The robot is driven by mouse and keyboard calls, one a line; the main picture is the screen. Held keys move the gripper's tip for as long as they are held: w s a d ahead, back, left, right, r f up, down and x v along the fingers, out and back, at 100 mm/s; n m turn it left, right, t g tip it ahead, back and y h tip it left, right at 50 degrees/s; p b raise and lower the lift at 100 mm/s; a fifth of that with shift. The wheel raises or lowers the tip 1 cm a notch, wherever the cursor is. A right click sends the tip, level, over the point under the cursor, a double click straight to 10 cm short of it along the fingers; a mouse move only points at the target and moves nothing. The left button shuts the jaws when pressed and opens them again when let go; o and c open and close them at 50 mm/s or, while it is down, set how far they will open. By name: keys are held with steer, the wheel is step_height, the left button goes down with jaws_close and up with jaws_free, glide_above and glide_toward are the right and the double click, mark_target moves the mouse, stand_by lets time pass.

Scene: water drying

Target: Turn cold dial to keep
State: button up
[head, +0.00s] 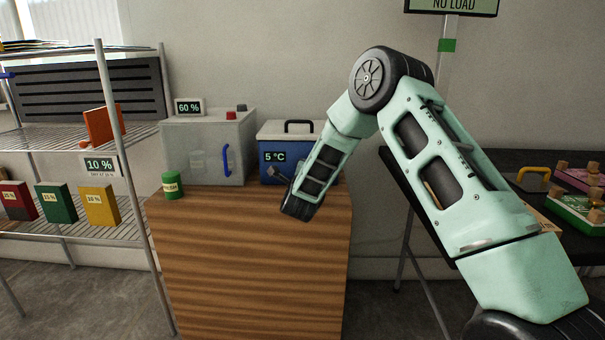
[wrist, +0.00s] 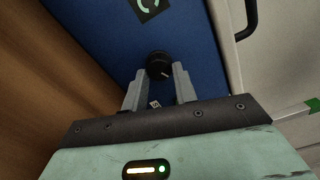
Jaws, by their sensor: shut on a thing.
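In the wrist view, a black round dial (wrist: 158,65) with a pale pointer mark sits on the box's blue front (wrist: 105,40). My gripper (wrist: 159,78) is in front of this face, with its two grey fingers on either side of the dial and shut on it. In the head view, my arm hides the dial and part of the box front.
A grey cabinet (head: 203,150) with a blue handle and a "60 %" display stands left of the box. A green jar (head: 172,186) is at the table's (head: 250,260) left edge. A wire shelf (head: 75,230) stands left, a dark table (head: 490,165) right. The table's front is clear.

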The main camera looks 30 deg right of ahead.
steer(key=n, duration=0.6)
steer(key=shift+a+n, duration=0.1)
steer(key=shift+n, duration=0.2)
steer(key=n, duration=0.5)
steer(key=shift+r+n, duration=0.1)
steer(key=shift+n, duration=0.2)
steer(key=o, duration=1)
steer(key=p+v, duration=0.1)
steer(key=v, duration=1.6)
steer(key=shift+s+a, duration=0.15)
steer(key=shift+s, duration=0.05)
